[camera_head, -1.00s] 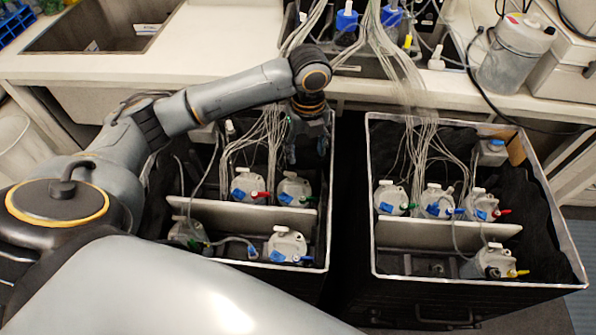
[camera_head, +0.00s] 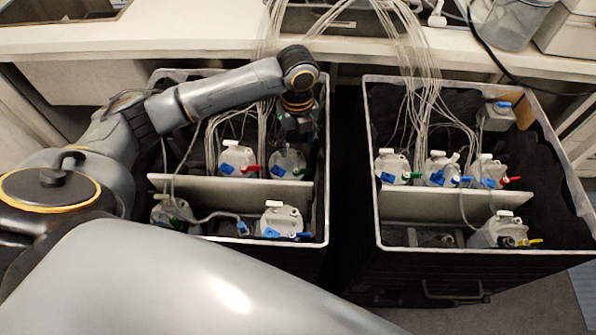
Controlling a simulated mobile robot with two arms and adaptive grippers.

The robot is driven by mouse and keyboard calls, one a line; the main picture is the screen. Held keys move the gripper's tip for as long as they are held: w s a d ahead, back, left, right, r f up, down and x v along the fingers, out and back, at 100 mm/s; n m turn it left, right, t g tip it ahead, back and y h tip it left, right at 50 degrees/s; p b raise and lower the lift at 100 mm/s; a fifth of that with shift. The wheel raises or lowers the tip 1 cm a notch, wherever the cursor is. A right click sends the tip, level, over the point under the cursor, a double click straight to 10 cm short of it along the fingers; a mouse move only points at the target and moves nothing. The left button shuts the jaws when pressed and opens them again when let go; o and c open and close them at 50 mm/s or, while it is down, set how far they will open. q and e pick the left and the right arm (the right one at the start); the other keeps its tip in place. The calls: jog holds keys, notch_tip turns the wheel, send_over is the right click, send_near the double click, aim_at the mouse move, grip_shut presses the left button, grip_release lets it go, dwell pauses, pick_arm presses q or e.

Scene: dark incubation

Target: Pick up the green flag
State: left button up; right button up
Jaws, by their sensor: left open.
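My left gripper (camera_head: 292,137) hangs pointing down in the left black box (camera_head: 325,200), just above and partly in front of a white-capped bottle (camera_head: 288,163) in its back row. The gripper looks empty and is open; its fingertips are dark and hard to make out. A small green flag (camera_head: 302,171) shows at the right side of that bottle, close below the gripper. Another small green piece (camera_head: 175,222) shows on the partly hidden bottle at the front left of the same box. My right gripper is out of view.
A pale divider (camera_head: 230,190) crosses the left box. A bottle with a red flag (camera_head: 250,168) stands beside the one under my gripper. Thin tubes hang down beside my wrist. The right box (camera_head: 380,225) holds several more bottles. A white bench (camera_head: 180,42) runs behind.

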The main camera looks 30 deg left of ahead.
aim_at(297, 165)
pick_arm(q)
notch_tip(297, 165, down, 10)
jog(key=shift+r, duration=0.2)
dwell(0.3)
jog(key=c, duration=0.9)
jog(key=shift+c, duration=0.2)
